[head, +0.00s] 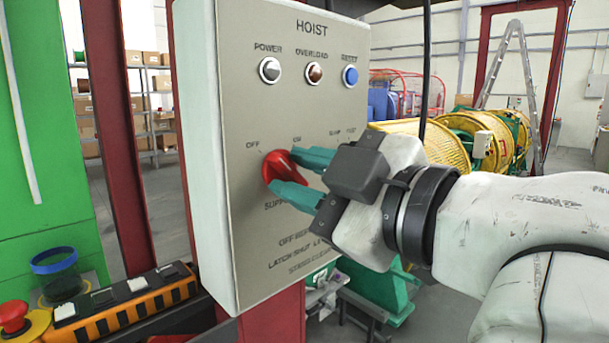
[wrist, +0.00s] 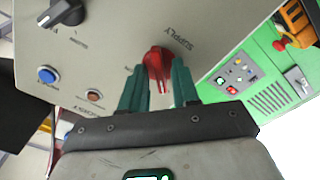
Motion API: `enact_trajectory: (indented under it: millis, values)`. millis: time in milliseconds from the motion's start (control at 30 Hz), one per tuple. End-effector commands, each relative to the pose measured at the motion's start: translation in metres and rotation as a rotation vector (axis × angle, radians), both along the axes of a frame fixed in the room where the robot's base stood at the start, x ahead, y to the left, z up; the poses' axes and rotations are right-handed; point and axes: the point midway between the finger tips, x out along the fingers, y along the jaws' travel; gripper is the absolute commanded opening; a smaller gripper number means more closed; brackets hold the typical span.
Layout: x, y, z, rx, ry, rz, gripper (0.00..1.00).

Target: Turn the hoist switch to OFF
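The hoist panel (head: 235,90) is a pale grey box with printed labels. Its red supply switch (head: 272,166) sits at the lower left, below the OFF and ON marks. In the head view the fingers partly hide the knob, so its exact setting is hard to read. My gripper (head: 300,176) reaches in from the right, with one teal finger above the knob and one below. In the wrist view the red switch (wrist: 157,62) lies between the tips of my gripper (wrist: 158,75). The fingers are spread around it, with narrow gaps showing beside the knob.
The panel has a power lamp (head: 270,70), an overload lamp (head: 314,73) and a blue reset button (head: 350,76). A second, black switch (wrist: 62,15) shows in the wrist view. An orange-and-black control box (head: 125,305) with a red mushroom button (head: 13,316) stands at lower left.

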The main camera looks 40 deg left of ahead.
Motion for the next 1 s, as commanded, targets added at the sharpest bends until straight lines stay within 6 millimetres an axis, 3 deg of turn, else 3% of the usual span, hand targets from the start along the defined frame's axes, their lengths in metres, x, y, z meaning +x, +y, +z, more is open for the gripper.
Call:
enact_trajectory:
  millis: [267,433,800,1000]
  values:
    - [0.0,0.0,0.001,0.002,0.0,0.001,0.37]
    - [0.0,-0.011,0.001,0.003,-0.001,-0.002,0.37]
    - [-0.005,-0.079,0.0,0.003,-0.002,-0.003,0.37]
    - [-0.007,-0.102,0.0,0.002,0.0,-0.002,0.37]
